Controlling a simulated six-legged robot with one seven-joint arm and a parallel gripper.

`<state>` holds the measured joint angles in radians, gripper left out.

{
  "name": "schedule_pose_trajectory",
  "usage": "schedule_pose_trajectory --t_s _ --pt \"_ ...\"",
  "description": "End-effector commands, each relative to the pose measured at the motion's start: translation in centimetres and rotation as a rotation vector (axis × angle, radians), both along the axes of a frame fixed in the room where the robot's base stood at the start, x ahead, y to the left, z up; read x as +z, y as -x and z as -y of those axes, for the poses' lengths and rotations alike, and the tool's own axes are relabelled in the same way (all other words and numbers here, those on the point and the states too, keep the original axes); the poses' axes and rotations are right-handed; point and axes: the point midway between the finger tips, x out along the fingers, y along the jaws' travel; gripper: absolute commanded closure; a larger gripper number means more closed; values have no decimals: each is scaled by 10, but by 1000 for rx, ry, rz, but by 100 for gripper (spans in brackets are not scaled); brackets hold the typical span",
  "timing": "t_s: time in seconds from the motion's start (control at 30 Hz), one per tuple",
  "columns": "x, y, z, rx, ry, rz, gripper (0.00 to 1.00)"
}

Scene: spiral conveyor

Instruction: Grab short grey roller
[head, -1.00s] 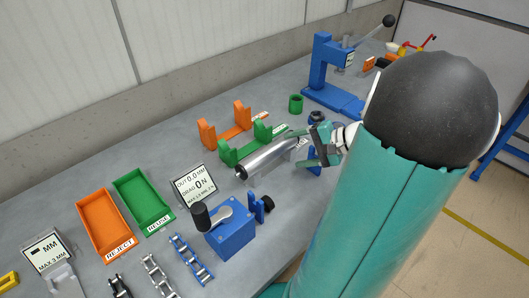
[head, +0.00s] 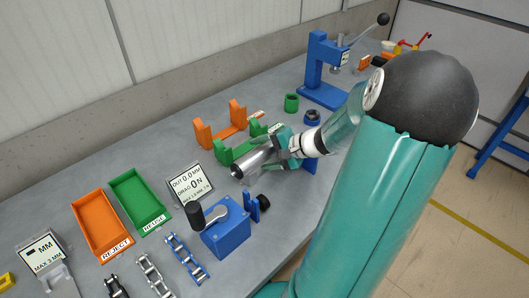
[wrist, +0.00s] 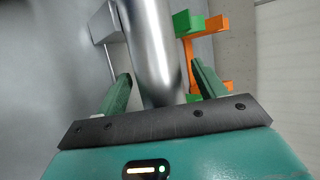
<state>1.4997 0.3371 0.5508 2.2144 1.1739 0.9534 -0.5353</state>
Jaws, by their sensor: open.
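The short grey roller (head: 252,163) is a shiny metal cylinder lying beside the green cradle in the head view. In the wrist view the roller (wrist: 152,50) runs up the picture between my two green fingers. My gripper (wrist: 160,85) is open, with one finger on each side of the roller; I cannot tell whether either finger touches it. In the head view my gripper (head: 284,150) is over the roller's far end and hides that part.
A green cradle (head: 225,155) and an orange cradle (head: 203,135) stand behind the roller. A blue crank device (head: 228,235) and a readout sign (head: 188,186) stand nearer. An orange reject tray (head: 100,222) and green reuse tray (head: 138,200) lie left. A blue press (head: 322,68) stands at the back.

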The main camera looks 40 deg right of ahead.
Motion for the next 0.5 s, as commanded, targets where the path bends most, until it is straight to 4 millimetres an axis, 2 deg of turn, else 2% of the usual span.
schedule_pose_trajectory --t_s 0.03,0.07,0.3,0.33,0.5 --pt "0 0 0 0 0 0 34" --pt "0 0 0 0 0 0 40" --pt "0 0 0 0 0 0 87" --pt "1 0 1 -1 1 1 90" --pt "1 0 1 -1 1 1 90"
